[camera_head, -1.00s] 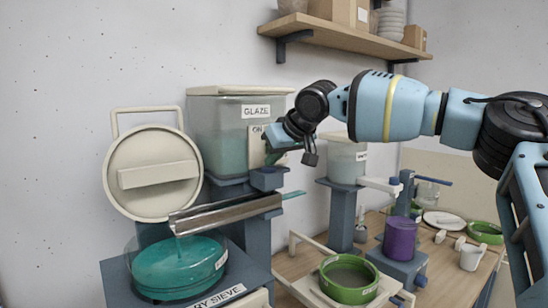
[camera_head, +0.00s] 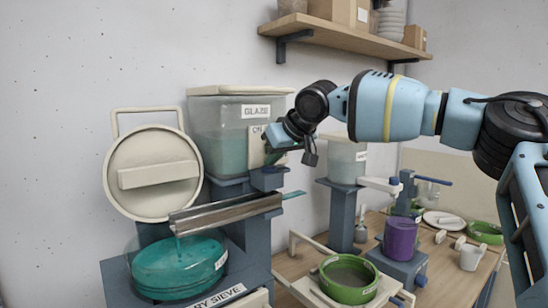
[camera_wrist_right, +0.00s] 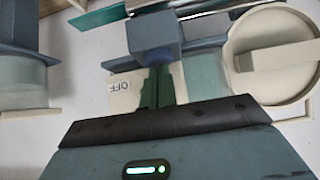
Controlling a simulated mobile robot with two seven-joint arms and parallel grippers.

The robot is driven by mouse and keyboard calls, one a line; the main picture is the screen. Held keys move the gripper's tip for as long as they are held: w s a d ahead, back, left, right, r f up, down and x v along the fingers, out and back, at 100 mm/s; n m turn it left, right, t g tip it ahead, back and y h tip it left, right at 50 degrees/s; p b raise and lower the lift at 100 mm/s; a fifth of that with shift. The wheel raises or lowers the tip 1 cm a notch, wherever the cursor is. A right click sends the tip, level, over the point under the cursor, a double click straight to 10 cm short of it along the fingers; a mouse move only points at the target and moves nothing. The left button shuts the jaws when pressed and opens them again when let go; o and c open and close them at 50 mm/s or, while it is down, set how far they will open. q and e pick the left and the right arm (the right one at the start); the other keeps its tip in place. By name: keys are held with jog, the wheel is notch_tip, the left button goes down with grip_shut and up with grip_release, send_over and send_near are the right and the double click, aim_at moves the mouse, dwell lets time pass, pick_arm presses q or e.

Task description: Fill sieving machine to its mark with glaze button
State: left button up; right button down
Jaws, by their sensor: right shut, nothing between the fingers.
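The sieving machine (camera_head: 232,301) stands at the lower left, its front label partly legible as "RY SIEVE". Its clear bowl holds teal glaze (camera_head: 178,266) close to the rim, with a small white label (camera_head: 221,260) on the side. A thin teal stream falls from the metal trough (camera_head: 225,212). The glaze tank (camera_head: 218,115) is part full behind it. My right gripper (camera_head: 271,157) is shut and empty at the pale button panel (camera_head: 256,146). The wrist view shows its fingers (camera_wrist_right: 159,87) against the panel, beside an "OFF" label (camera_wrist_right: 119,86); contact is unclear.
A round cream lid (camera_head: 153,172) leans beside the tank. A second tank (camera_head: 346,160), a green sieve (camera_head: 349,279) and a purple container (camera_head: 400,238) stand right of the machine. A shelf (camera_head: 345,37) hangs above my right arm.

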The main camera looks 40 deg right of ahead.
jog(key=shift+s+f, duration=0.1)
jog(key=shift+f, duration=0.85)
jog(key=w+r+v, duration=0.1)
jog(key=v, duration=0.8)
